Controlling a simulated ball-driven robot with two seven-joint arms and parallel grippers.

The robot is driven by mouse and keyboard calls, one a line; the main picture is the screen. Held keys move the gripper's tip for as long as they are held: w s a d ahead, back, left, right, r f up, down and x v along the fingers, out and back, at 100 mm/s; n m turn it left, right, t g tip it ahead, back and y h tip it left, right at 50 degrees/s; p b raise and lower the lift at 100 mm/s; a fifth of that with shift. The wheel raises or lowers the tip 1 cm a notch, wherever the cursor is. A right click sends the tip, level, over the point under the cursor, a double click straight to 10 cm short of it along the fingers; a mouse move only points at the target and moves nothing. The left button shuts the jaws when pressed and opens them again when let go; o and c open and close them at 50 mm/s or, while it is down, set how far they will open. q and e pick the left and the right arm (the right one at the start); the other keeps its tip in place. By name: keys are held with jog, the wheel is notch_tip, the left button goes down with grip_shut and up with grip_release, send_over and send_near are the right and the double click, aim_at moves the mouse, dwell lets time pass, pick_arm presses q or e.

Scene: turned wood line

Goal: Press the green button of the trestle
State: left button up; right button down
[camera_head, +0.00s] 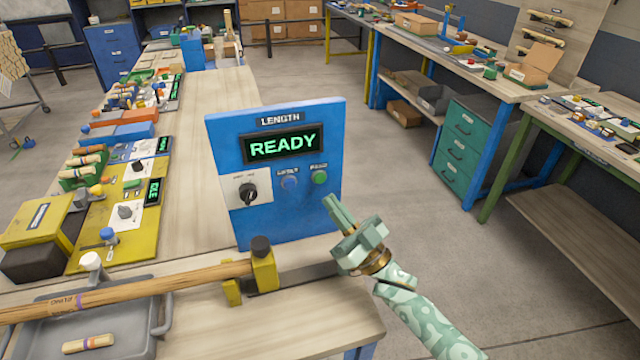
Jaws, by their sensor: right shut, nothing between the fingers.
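A blue upright panel (225,150) labelled LENGTH stands on the wooden table, with a lit display (283,146) reading READY. The green button (320,178) is on its right side, below the display. A blue button (289,183) sits to its left, and a black knob (248,193) on a white plate is further left. My right gripper (331,206) is shut and empty, its fingertips a little below the green button. I cannot tell whether they touch the panel. My left gripper is not in view.
A long wooden rod (140,288) lies across the front of the table, its right end at a yellow stop (263,268). A grey tray (140,345) is under it at left.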

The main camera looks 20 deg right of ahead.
aim_at(320, 178)
jog(key=shift+w+a+b, duration=0.1)
jog(key=shift+w+b, duration=0.65)
jog(key=shift+w, duration=1.2)
dwell(0.6)
jog(key=shift+w, duration=0.4)
jog(key=shift+w+b, duration=0.35)
jog(key=shift+b, duration=0.1)
dwell(0.4)
jog(key=shift+s, duration=0.1)
jog(key=shift+s+p, duration=0.55)
jog(key=shift+s, duration=0.15)
jog(key=shift+s, duration=0.1)
